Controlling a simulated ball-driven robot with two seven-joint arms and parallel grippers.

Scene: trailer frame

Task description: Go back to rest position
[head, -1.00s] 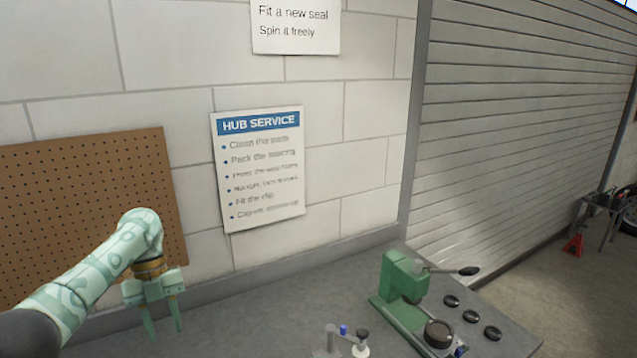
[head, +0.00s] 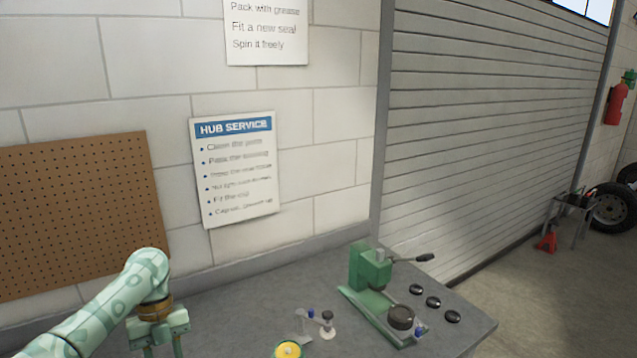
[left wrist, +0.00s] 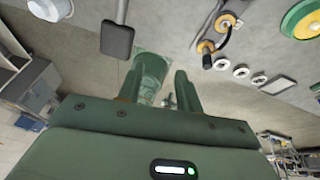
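My left gripper (head: 163,348) hangs pointing down at the lower left of the head view, over the grey workbench (head: 235,300). Its fingertips are cut off by the bottom edge there. In the left wrist view its two fingers (left wrist: 155,88) stand apart with a clear gap and nothing held between them. My right gripper is not in either view.
A green press (head: 370,280) with a lever stands on the bench, with several black rings (head: 433,302) beside it. A yellow round part (head: 288,349) and small tools (head: 318,322) lie nearer. A pegboard (head: 80,210) hangs behind my left arm. Floor is open at right.

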